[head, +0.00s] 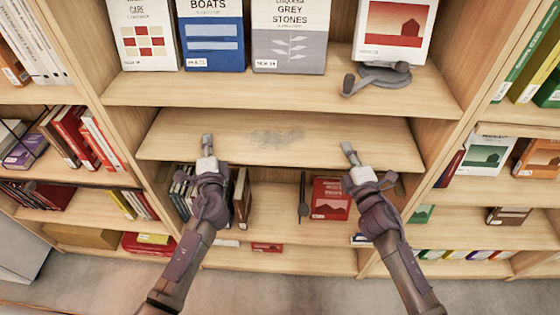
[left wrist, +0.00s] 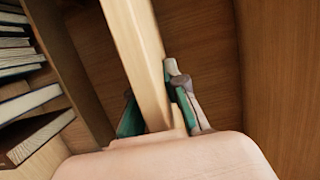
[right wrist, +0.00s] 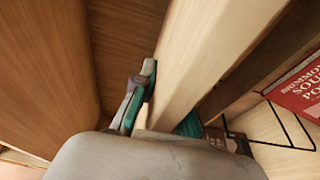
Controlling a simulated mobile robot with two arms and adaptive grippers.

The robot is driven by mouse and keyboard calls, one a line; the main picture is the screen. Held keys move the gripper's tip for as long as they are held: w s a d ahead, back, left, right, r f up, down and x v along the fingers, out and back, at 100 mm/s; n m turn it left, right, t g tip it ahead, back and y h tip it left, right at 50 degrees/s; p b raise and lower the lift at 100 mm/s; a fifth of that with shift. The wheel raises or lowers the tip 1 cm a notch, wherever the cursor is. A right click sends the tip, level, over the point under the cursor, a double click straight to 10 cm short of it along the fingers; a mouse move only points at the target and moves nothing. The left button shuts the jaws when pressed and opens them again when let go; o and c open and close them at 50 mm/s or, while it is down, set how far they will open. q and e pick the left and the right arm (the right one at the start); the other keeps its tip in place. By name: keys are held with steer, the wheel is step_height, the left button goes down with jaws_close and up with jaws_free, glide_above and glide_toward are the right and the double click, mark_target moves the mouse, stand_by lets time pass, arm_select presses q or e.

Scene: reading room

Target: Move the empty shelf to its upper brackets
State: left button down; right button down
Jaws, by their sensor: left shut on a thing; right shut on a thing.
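The empty shelf (head: 240,152) is a light wood board in the middle bay of the bookcase, with a grey smudge on its top. Its front edge shows in the left wrist view (left wrist: 142,55) and the right wrist view (right wrist: 205,60). My left gripper (head: 207,145) is shut on the front edge, left of the middle. My right gripper (head: 350,155) is shut on the same edge, toward the right. In both wrist views the fingers lie on either side of the board. The brackets cannot be seen.
Above is a fixed shelf (head: 250,90) with several display books and a grey device (head: 380,77). Below, books, a bookend (head: 303,195) and a red book (head: 331,198) stand on a lower shelf. Side panels close in the bay at left and right.

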arm_select(q)
steer(key=shift+f, duration=0.5)
arm_select(e)
steer(key=shift+f, duration=0.55)
arm_select(q)
steer(key=c, duration=1.1)
jaws_free()
steer(key=shift+c, duration=0.2)
steer(key=shift+f, duration=0.2)
arm_select(e)
steer(key=shift+f, duration=0.1)
steer(key=shift+r, duration=0.2)
arm_select(q)
steer(key=v, duration=1.2)
steer(key=shift+r, duration=0.15)
arm_select(e)
steer(key=c, duration=1.1)
jaws_free()
steer(key=shift+s, duration=0.1)
steer(key=shift+c, duration=0.2)
steer(key=shift+f, duration=0.1)
